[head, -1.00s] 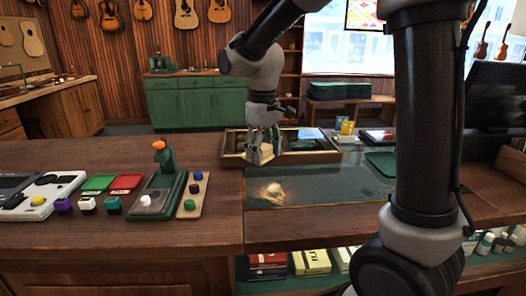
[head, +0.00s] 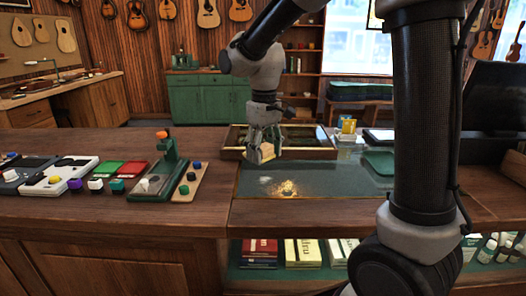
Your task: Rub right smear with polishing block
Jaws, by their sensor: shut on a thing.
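My gripper (head: 261,147) hangs over the counter in the head view, its fingers shut on a small tan polishing block (head: 266,153). The block is just behind the dark glass top (head: 345,181), by the front rim of a framed case. A bright yellowish smear (head: 286,188) lies on the glass, in front and to the right of the block. A smaller, paler mark (head: 266,180) shows just left of it. The block looks apart from both marks. Whether it touches the surface below I cannot tell.
The framed case (head: 310,152) lies behind the glass. A green tray (head: 379,162) is to the right. A green stand with an orange knob (head: 163,134) and several small coloured knobs stand on the wooden counter at left. My own arm hides part of the right side.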

